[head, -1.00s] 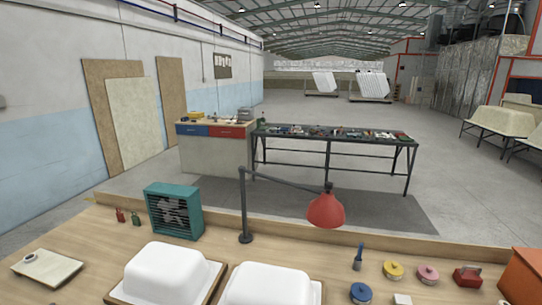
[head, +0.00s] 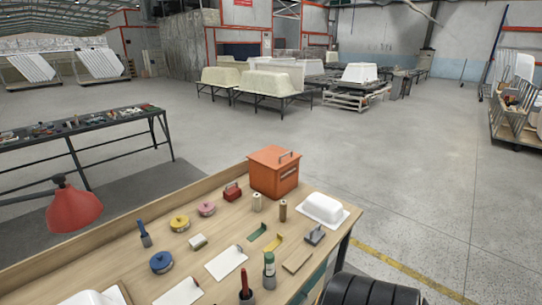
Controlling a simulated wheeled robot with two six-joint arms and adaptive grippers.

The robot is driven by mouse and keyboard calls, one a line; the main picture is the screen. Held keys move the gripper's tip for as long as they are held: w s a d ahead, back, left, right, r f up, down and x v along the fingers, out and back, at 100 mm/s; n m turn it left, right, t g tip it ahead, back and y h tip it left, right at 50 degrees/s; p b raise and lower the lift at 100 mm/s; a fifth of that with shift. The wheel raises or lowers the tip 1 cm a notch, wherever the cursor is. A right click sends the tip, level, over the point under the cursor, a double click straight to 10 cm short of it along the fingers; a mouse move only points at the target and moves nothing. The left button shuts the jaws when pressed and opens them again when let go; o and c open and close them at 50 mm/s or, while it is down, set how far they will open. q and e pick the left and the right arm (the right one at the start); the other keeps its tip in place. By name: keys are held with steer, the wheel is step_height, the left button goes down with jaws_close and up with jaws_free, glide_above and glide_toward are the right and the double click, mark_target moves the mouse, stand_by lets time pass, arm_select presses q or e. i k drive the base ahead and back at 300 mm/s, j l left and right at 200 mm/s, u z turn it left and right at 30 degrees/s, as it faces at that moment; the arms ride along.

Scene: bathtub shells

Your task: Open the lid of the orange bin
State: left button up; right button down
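The orange bin (head: 273,172) is a box standing at the far right part of the wooden workbench in the head view. Its lid (head: 274,158) is shut and has a dark handle (head: 285,155) on top. A dark slot shows on its right-hand face. Neither of my grippers is in the picture, and nothing touches the bin.
A dark ribbed object (head: 370,290) stands at the bench's near right. Open floor lies beyond.

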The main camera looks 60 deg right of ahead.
mark_target(273, 157)
steer(key=z, duration=1.9)
